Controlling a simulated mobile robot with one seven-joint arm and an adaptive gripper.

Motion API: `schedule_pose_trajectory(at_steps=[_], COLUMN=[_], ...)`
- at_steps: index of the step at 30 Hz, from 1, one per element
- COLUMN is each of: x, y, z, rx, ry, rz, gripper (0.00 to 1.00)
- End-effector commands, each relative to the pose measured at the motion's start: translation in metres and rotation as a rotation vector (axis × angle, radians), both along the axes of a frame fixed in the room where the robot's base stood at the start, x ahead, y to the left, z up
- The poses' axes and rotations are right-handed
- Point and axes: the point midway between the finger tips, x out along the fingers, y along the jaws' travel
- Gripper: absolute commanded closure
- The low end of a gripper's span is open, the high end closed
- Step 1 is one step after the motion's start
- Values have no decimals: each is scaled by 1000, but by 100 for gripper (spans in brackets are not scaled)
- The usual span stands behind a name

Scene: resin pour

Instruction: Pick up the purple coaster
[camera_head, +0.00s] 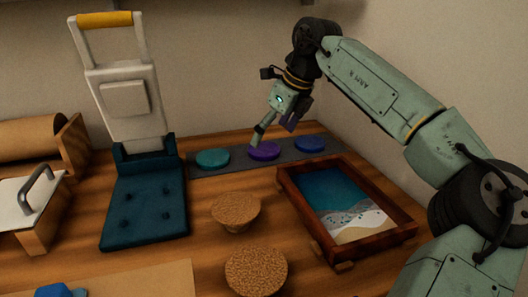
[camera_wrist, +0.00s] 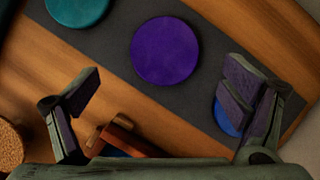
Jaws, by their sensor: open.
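The purple coaster (camera_head: 264,151) lies flat on a dark grey mat (camera_head: 205,171), between a teal coaster (camera_head: 213,159) on its left and a blue coaster (camera_head: 310,144) on its right. My gripper (camera_head: 272,135) hangs just above the purple coaster in the head view, partly in front of it. In the wrist view, the purple coaster (camera_wrist: 165,50) is whole and unobstructed, ahead of and between the spread fingers of my gripper (camera_wrist: 160,100). The gripper is open and empty. The right finger partly hides the blue coaster (camera_wrist: 225,118) there.
A wooden framed tray (camera_head: 395,234) with a sea-and-sand picture stands in front of the mat at the right. Two cork pieces, one (camera_head: 236,209) behind the other (camera_head: 256,271), stand left of it. A teal padded press (camera_head: 146,205) stands left of the mat.

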Motion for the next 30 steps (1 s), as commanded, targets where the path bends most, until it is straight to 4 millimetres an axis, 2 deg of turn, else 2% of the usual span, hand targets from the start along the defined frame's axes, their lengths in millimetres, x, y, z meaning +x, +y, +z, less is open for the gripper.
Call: schedule_pose_trajectory(at_steps=[8,16,30], x=[15,16,16], y=[11,13,12], z=[-37,-40,-40], rx=[0,2,2], ry=[2,0,0], rz=[3,2,2], gripper=[8,8,40])
